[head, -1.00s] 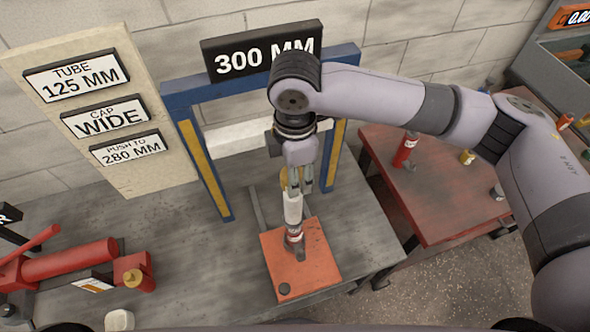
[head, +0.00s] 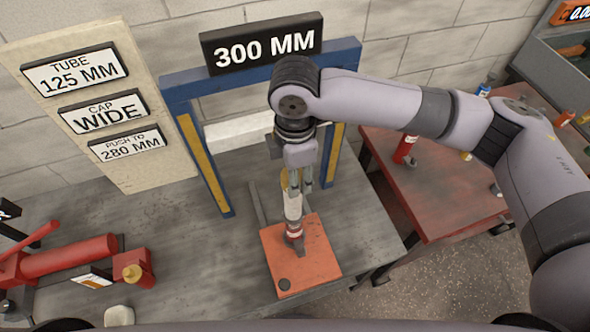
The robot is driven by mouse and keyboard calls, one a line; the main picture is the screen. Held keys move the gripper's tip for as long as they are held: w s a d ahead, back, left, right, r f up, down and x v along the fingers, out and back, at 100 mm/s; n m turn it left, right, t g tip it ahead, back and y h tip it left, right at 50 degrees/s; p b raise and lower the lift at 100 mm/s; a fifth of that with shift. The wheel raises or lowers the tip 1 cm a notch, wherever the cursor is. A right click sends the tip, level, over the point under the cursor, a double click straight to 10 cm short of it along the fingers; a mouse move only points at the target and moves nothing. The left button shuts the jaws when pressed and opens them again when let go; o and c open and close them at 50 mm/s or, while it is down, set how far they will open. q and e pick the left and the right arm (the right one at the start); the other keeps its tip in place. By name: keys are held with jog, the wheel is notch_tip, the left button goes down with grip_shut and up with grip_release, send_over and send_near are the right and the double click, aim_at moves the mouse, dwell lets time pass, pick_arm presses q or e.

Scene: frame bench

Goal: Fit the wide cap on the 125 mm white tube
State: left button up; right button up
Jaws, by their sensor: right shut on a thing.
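The white tube (head: 293,206) stands nearly upright over the orange plate (head: 318,268) on the bench. Its lower end has a red band (head: 294,231) and a grey foot (head: 299,246) at the plate. My right gripper (head: 300,186) comes down from above and is shut at the tube's upper end. A gold-yellow piece (head: 284,178) shows just left of the fingers; whether it touches the tube is unclear. I cannot pick out the wide cap for certain. My left gripper is not in view.
A blue frame (head: 215,88) stands behind the gripper under a 300 MM sign (head: 262,46). A red tool (head: 68,262) lies at the left. A red table (head: 440,205) with a red bottle (head: 404,148) is at the right. The grey bench between is clear.

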jog(key=shift+f, duration=0.9)
jog(key=o, duration=1.3)
jog(key=shift+r, duration=0.1)
notch_tip(320, 180, up, 12)
jog(key=shift+f, duration=0.1)
